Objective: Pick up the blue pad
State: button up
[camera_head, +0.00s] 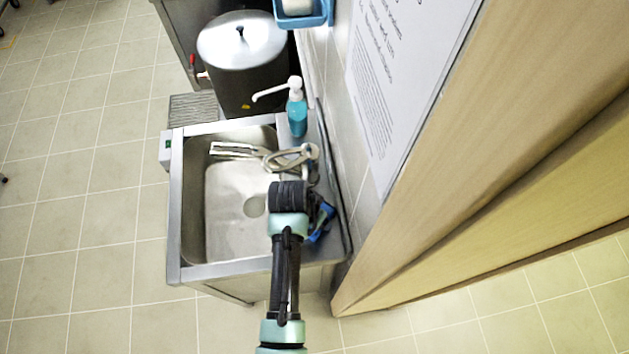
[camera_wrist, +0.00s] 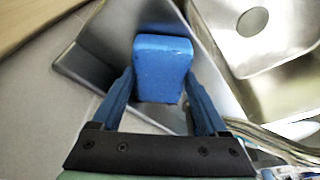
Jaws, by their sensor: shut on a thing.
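The blue pad (camera_wrist: 163,58) is a rounded block between my gripper's two blue fingers in the wrist view. My gripper (camera_wrist: 160,88) is shut on it, one finger along each side, and the pad's far end sticks out past the fingertips. In the head view my gripper (camera_head: 322,222) is at the right side of the sink, over the metal ledge near the wall, partly hidden by my arm. There I cannot tell the pad from the blue fingers. Whether the pad touches the ledge is unclear.
The steel sink (camera_head: 225,240) lies left of my gripper, with a tap (camera_head: 290,158) behind it. A teal soap pump bottle (camera_head: 297,112) stands on the back ledge. A lidded stockpot (camera_head: 242,60) is beyond. A wooden panel (camera_head: 480,150) closes off the right.

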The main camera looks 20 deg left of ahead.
jog(key=c, duration=0.3)
jog(key=shift+s+a+r+b, duration=0.15)
jog(key=shift+r+b, duration=0.2)
jog(key=shift+r, duration=0.2)
notch_tip(320, 180, up, 7)
jog(key=shift+f+b, duration=0.2)
jog(key=shift+b, duration=0.15)
jog(key=s+a+b, duration=0.4)
jog(key=s+a, duration=0.7)
jog(key=a, duration=0.5)
jog(key=shift+a, duration=0.15)
jog(key=shift+f, duration=0.1)
jog(key=o, duration=0.8)
jog(key=c, duration=0.5)
